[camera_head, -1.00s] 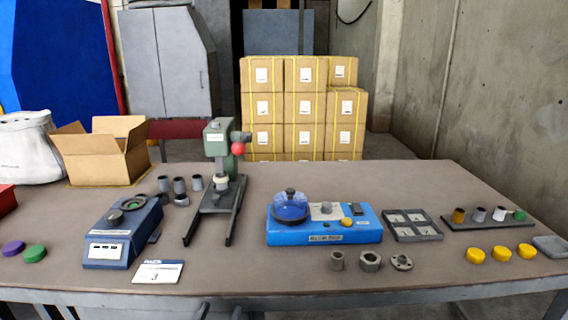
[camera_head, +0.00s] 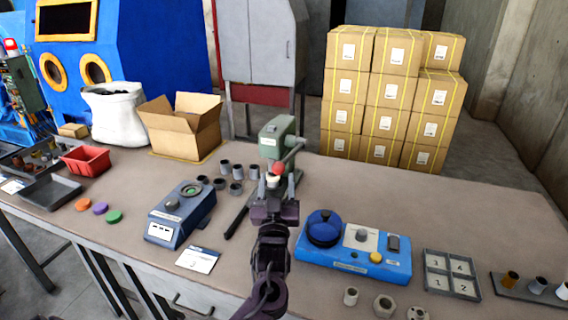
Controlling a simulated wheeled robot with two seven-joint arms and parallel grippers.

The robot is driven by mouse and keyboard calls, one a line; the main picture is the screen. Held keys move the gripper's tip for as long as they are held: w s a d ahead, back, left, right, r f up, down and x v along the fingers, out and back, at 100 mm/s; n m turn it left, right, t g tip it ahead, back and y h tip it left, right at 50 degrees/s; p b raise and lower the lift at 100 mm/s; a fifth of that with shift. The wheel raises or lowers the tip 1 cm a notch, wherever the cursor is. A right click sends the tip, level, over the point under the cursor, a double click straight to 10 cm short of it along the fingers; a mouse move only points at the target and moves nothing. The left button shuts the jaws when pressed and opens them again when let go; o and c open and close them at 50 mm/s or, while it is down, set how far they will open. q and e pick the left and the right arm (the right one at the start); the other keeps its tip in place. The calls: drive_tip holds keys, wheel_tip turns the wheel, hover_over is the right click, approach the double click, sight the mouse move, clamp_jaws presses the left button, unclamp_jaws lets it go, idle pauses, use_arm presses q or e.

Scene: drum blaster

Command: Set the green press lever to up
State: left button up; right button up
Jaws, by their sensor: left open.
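The green press (camera_head: 277,138) stands on the table near the middle of the head view. Its lever arm shows at the right of the press head and slopes down toward the red ball knob (camera_head: 278,168). My left gripper (camera_head: 273,184) is open, in front of the press and just below the red knob. I cannot tell whether its fingers touch the knob. The gripper and wrist hide much of the press base and the part under the head. My right gripper is not in view.
Several grey cups (camera_head: 236,188) and a blue scale-like device (camera_head: 180,212) stand left of the press. A blue box with a round dial (camera_head: 354,254) is close at the right. An open carton (camera_head: 185,128) is at the back left. The tabletop behind the blue box is clear.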

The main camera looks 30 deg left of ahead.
sight(278, 174)
use_arm(q)
drive_tip(key=shift+p+x, duration=0.35)
drive_tip(key=shift+x, duration=1.95)
drive_tip(key=shift+c, duration=0.4)
drive_tip(key=shift+d, duration=0.1)
clamp_jaws()
